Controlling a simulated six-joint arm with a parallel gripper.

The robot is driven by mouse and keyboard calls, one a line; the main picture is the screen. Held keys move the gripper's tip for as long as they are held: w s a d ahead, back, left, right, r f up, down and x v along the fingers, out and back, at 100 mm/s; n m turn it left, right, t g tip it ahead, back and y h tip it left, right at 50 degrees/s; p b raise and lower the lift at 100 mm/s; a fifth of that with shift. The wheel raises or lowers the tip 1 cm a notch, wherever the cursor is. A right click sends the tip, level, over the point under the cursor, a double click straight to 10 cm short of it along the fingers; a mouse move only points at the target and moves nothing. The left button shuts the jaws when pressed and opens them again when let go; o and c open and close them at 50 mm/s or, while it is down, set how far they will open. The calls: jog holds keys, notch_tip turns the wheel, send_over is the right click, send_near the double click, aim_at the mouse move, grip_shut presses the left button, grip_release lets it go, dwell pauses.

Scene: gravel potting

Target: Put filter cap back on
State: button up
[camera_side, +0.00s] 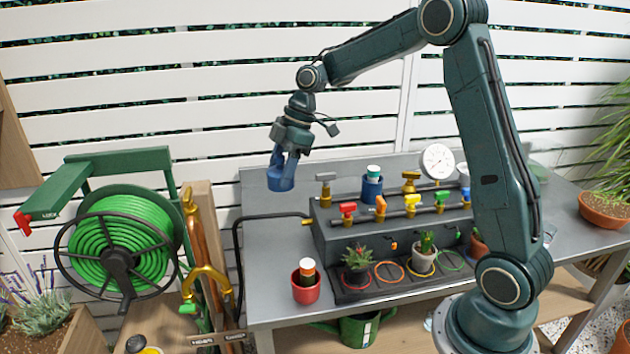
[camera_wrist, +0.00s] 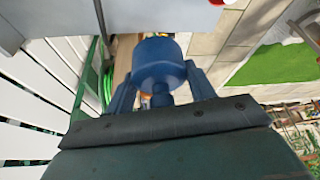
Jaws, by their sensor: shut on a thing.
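My gripper (camera_side: 284,163) is shut on the blue filter cap (camera_side: 280,184) and holds it in the air above the back left of the bench. The cap is a short blue cylinder. In the wrist view the cap (camera_wrist: 157,60) sits between the two blue fingers of my gripper (camera_wrist: 160,84). The blue filter housing (camera_side: 371,190) stands on the grey manifold block, to the right of and apart from the cap. A white piece with a teal-green top (camera_side: 373,171) sticks up out of the housing.
The manifold (camera_side: 335,238) carries red, orange and yellow valves and a pressure gauge (camera_side: 437,161). Potted plants stand in a black tray (camera_side: 350,296). A green hose reel (camera_side: 120,250) is at left.

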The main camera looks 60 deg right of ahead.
jog(key=s+d, duration=0.2)
jog(key=d, duration=0.2)
jog(key=s+d+r, duration=0.1)
jog(key=s+d, duration=0.1)
jog(key=d, duration=0.2)
jog(key=s+d, duration=0.2)
jog(key=d, duration=0.3)
jog(key=shift+r, duration=0.4)
jog(key=r, duration=0.1)
send_over(372, 168)
jog(key=shift+s+d+r, duration=0.1)
jog(key=shift+s+d, duration=0.1)
jog(key=shift+f, duration=3.2)
jog(key=shift+f, duration=0.15)
jog(key=o, duration=1.5)
